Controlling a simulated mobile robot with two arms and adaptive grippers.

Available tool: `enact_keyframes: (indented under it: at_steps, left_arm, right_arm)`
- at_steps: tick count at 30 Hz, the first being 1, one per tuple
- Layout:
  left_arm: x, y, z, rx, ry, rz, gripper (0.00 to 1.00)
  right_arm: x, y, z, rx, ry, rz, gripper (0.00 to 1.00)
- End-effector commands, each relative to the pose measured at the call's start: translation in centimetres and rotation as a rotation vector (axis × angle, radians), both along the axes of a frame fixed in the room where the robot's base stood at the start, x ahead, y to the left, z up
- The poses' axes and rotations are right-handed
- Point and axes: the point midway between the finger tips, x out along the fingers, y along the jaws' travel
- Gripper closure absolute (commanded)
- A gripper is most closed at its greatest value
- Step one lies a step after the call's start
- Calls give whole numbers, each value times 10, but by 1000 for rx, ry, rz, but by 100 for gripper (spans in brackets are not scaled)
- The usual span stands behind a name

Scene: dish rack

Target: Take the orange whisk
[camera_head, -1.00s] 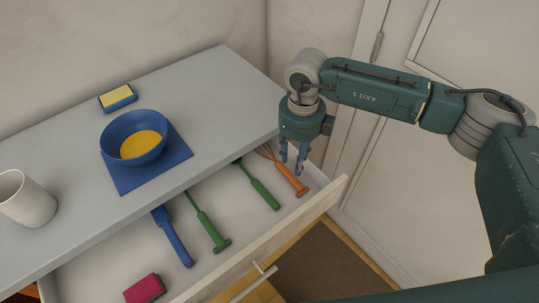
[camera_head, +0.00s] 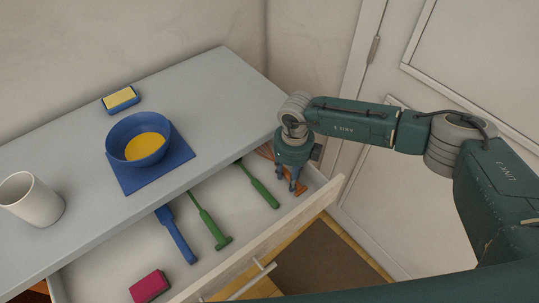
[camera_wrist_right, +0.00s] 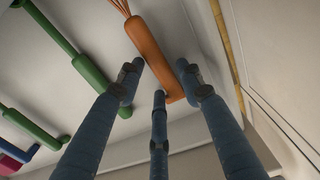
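The orange whisk (camera_head: 300,189) lies in the open drawer (camera_head: 118,262) at its right end, mostly hidden behind my right gripper in the head view. In the right wrist view the whisk's orange handle (camera_wrist_right: 148,47) runs down toward the fingers, with its wires at the top edge. My right gripper (camera_head: 284,182) points down over the whisk. Its three blue fingers (camera_wrist_right: 157,82) are spread around the handle's lower end, with a gap visible on the sides. I cannot tell whether any finger touches it. My left gripper is not in view.
Green utensils (camera_head: 258,186) (camera_head: 211,223), a blue one (camera_head: 176,238) and a magenta block (camera_head: 149,287) share the drawer. The drawer front (camera_head: 270,236) stands close to the whisk. The counter (camera_head: 215,100) overhangs behind, holding a blue bowl (camera_head: 117,135), sponge (camera_head: 121,99) and white cup (camera_head: 30,203).

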Motion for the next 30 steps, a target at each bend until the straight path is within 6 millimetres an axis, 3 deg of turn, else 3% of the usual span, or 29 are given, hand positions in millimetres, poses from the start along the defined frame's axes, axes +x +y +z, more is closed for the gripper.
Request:
enact_keyframes:
  at_steps: [26,30]
  left_arm:
    - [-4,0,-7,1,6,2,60]
    - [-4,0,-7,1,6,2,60]
  right_arm:
    - [0,0,-5,0,0,-1,64]
    - [0,0,-5,0,0,-1,91]
